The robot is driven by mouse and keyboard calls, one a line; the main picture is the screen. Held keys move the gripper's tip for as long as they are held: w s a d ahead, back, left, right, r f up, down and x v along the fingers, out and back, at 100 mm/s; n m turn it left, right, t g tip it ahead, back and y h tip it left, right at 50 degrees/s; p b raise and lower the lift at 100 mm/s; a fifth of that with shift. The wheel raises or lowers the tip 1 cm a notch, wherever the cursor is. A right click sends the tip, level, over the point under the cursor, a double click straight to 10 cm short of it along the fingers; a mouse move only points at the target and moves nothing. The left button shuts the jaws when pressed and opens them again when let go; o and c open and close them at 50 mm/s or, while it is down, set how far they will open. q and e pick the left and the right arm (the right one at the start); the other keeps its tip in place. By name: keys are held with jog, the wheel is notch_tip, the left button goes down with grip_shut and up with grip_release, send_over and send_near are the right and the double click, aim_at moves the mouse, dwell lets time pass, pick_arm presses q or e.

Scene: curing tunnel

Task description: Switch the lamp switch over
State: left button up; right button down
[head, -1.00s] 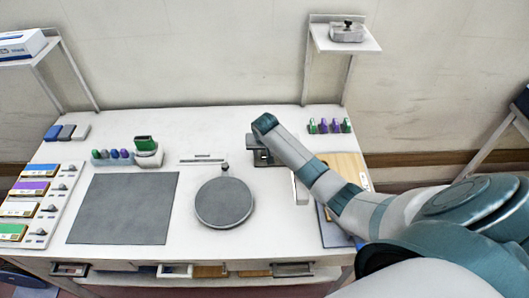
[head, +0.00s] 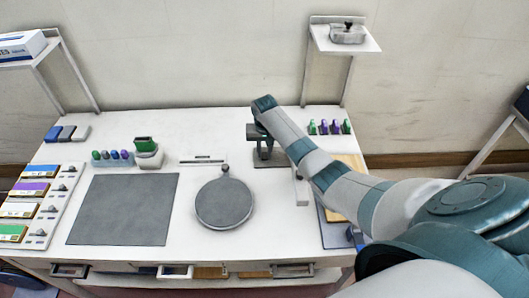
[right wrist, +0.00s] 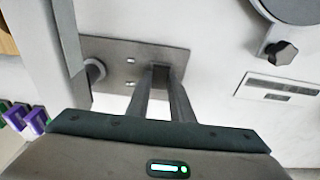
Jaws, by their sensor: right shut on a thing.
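The lamp switch seems to be the grey plate fixture (head: 268,160) near the back of the table, right of centre. In the right wrist view its grey plate (right wrist: 120,52) shows a round post and small slots. My right gripper (right wrist: 160,75) points at this plate with its two fingers close together. It is shut on a small part there, probably the switch lever, mostly hidden between the fingers. In the head view the right gripper (head: 258,134) is over the fixture, partly hidden by my wrist. My left gripper is not in view.
A round grey disc (head: 224,203) with a knob lies left of the fixture. A dark mat (head: 122,208) lies further left. Green and purple clips (head: 330,127) stand to the right at the back. A wall shelf (head: 345,38) is above them.

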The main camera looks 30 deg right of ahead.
jog(key=c, duration=1.6)
grip_release()
jog(key=shift+o, duration=0.2)
jog(key=shift+r, duration=0.1)
notch_tip(320, 180, up, 17)
jog(key=s+a+b, duration=0.1)
jog(key=s+b, duration=0.1)
jog(key=shift+a, duration=0.1)
